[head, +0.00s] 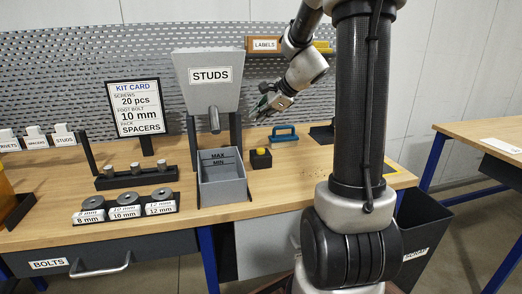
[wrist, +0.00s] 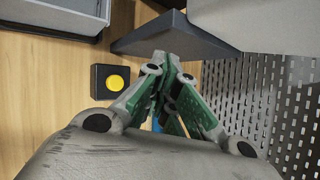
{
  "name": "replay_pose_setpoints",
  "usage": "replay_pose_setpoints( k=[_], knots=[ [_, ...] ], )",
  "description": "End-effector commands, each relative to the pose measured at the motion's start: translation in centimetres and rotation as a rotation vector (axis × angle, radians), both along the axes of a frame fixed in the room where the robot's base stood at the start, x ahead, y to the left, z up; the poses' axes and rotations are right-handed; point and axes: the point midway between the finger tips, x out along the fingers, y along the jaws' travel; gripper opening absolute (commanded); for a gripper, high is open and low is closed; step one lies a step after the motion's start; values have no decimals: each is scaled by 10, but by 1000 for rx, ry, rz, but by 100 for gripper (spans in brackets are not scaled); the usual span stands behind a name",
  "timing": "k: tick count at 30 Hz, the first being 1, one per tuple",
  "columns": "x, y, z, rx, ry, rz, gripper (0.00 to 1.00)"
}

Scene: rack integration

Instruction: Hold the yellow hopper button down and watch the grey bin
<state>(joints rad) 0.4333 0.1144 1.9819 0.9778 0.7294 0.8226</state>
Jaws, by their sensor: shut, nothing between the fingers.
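The yellow hopper button (head: 261,152) sits on a small black box on the bench, just right of the grey bin. It also shows in the wrist view (wrist: 115,82), clear of my fingers. The grey bin (head: 222,186) stands under the spout of the grey STUDS hopper (head: 208,76). It carries MAX and MIN marks, and no studs can be made out in it. Its edge shows in the wrist view (wrist: 92,20). My gripper (head: 257,113) is shut and empty, above and behind the button and apart from it. In the wrist view, the fingertips (wrist: 173,58) meet beside a dark hopper support.
A blue-handled tool (head: 285,134) lies right of the button. A perforated panel (head: 130,62) stands behind the bench. A kit card (head: 139,107) stands left of the hopper. Weights (head: 125,204) and a black rack (head: 136,177) lie left of the bin. A dark bin (head: 424,225) stands lower right.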

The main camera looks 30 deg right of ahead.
Motion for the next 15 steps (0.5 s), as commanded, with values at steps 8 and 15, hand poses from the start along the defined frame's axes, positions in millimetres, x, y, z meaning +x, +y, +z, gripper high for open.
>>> replay_pose_setpoints(
  k=[8,15],
  knots=[
    [-1,0,-25,2,4,-1,0],
    [-1,0,-59,1,4,0,0]
  ],
)
